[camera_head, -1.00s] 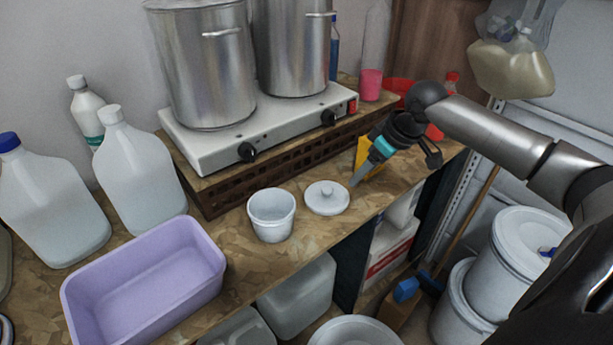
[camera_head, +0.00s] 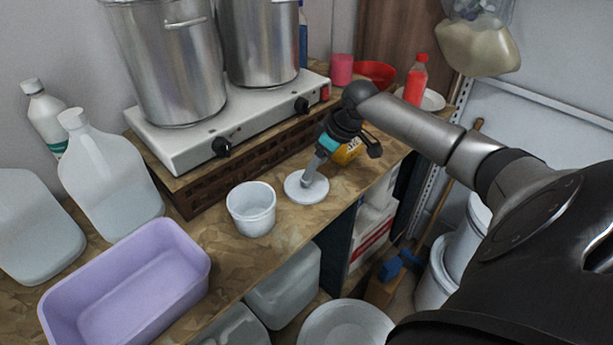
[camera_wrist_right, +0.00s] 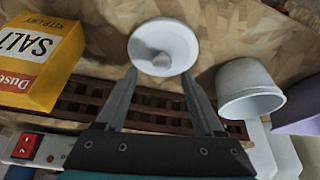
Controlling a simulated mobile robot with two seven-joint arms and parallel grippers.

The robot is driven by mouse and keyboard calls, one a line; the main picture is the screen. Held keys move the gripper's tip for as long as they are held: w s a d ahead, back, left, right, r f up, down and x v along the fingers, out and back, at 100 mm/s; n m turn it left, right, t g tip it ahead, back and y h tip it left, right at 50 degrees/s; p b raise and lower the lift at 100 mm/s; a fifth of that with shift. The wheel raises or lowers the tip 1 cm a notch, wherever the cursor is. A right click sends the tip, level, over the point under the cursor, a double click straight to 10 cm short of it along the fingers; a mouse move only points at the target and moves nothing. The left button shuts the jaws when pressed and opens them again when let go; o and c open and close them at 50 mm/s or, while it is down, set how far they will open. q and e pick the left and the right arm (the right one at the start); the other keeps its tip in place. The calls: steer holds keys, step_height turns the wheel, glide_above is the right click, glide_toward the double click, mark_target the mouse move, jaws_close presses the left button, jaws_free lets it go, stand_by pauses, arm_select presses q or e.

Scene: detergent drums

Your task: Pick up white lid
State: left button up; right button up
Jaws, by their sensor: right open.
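The white lid (camera_head: 299,190) lies flat on the wooden worktop, a round disc with a knob in its middle. It also shows in the right wrist view (camera_wrist_right: 178,45), knob towards the camera. My right gripper (camera_head: 308,181) is right at the lid's knob in the head view. In the wrist view its two fingers (camera_wrist_right: 160,74) are spread apart, with the lid just beyond their tips and nothing between them. I cannot tell whether a finger touches the knob. My left gripper is not in view.
A white open tub (camera_head: 252,215) stands left of the lid. A lilac basin (camera_head: 130,275) is at the front left. A yellow salt box (camera_wrist_right: 40,60) stands close by, behind my gripper in the head view. A hotplate (camera_head: 215,140) with steel pots is behind.

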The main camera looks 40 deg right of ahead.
mark_target(314, 190)
steer(key=x, duration=0.4)
steer(key=shift+w+a+f, duration=0.1)
steer(key=shift+a+f, duration=0.15)
steer(key=shift+f, duration=0.05)
jaws_close()
stand_by(0.3)
